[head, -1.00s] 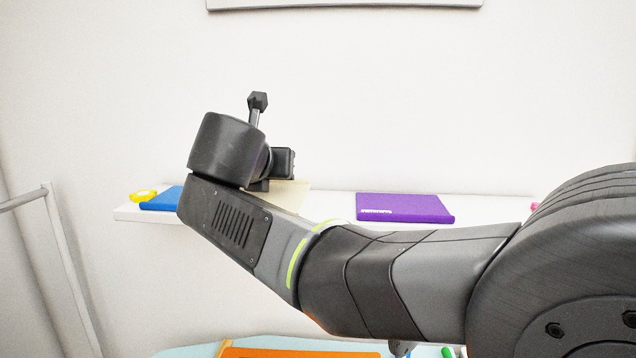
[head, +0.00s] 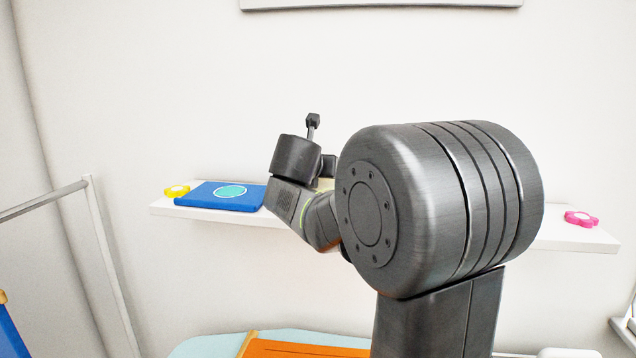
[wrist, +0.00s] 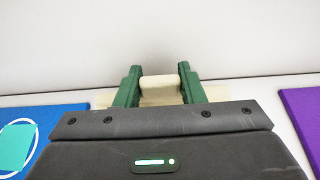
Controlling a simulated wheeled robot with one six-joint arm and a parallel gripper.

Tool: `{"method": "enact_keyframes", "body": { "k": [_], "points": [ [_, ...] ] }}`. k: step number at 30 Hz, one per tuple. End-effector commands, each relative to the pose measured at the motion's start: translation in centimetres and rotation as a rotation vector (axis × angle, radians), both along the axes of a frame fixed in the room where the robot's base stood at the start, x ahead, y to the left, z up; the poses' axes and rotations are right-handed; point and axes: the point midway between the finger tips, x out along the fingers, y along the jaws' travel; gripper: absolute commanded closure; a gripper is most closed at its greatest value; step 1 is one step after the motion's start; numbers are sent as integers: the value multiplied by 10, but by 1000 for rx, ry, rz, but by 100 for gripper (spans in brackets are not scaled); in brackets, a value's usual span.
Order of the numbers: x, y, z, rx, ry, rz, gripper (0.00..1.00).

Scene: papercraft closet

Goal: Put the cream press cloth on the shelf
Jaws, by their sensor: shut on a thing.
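The cream press cloth (wrist: 160,82) shows in the wrist view between the green fingers of my gripper (wrist: 159,88), which is shut on it. Paler parts of it spread on both sides of the fingers, low over the shelf. In the head view only a sliver of the cloth (head: 325,184) shows behind my wrist, and my fingers are hidden there. The white shelf (head: 560,237) runs along the wall. I cannot tell whether the cloth touches the shelf.
A blue folded piece (head: 215,194) with a teal oval lies on the shelf left of my gripper, beside a yellow ring-like item (head: 177,191). A purple piece (wrist: 303,118) lies to the right in the wrist view. A pink item (head: 581,218) sits at the shelf's right end.

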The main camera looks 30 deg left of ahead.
Motion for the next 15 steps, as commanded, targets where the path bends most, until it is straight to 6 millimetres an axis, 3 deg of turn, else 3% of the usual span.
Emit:
{"method": "enact_keyframes", "body": {
  "k": [1, 4, 15],
  "points": [
    [0, -1, -13, -5, 3, -2, 86],
    [0, -1, -25, -4, 1, 0, 86],
    [4, 1, -29, -2, 1, -1, 86]
  ]
}}
